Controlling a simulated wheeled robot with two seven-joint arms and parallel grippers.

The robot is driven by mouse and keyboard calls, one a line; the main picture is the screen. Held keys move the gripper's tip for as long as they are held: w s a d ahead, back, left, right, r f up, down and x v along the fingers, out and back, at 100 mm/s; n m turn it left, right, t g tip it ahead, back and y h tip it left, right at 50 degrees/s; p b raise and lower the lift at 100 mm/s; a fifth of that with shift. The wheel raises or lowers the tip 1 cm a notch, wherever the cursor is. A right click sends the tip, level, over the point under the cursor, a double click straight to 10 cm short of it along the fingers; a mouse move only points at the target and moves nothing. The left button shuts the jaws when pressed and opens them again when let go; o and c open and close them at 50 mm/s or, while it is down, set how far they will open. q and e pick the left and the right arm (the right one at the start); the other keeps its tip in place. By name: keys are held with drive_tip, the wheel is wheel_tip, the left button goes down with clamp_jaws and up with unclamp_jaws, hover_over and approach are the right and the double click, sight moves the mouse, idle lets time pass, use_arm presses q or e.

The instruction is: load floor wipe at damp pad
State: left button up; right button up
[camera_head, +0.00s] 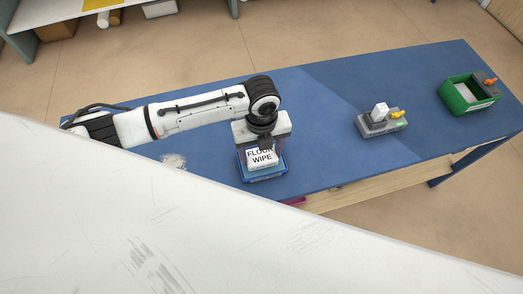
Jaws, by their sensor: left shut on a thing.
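The floor wipe (262,158) is a white block with "FLOOR WIPE" in black letters. It sits in or just over a blue tray (265,179) near the front edge of the blue table. My left gripper (262,147) comes from above and is shut on the floor wipe; its fingers partly cover the top of the block. I cannot tell whether the wipe touches the tray's bottom. No thing in view is clearly marked as the damp pad. My right gripper is not in view.
A green bin (467,97) stands at the far right. A pale patch (173,161) lies left of the tray. My large white body part covers the lower left.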

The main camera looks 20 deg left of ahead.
use_arm(q)
wheel_tip(320, 180, up, 2)
drive_tip(key=shift+p, duration=0.65)
drive_tip(key=shift+r, duration=2.2)
drive_tip(key=shift+r, duration=0.1)
drive_tip(key=shift+w+a+r+n, duration=0.1)
drive_tip(key=shift+w+r+n, duration=0.05)
drive_tip(key=shift+r+n, duration=0.2)
wheel_tip(320, 180, up, 5)
drive_tip(key=a+n, duration=0.2)
drive_tip(key=n, duration=0.5)
wheel_tip(320, 180, up, 14)
drive_tip(key=r+n, duration=0.1)
drive_tip(key=n, duration=2.1)
hover_over(261, 154)
drive_tip(key=s+a, duration=0.5)
drive_tip(key=a, duration=0.3)
drive_tip(key=shift+s+f+m, duration=0.2)
drive_tip(key=shift+f+m, duration=0.05)
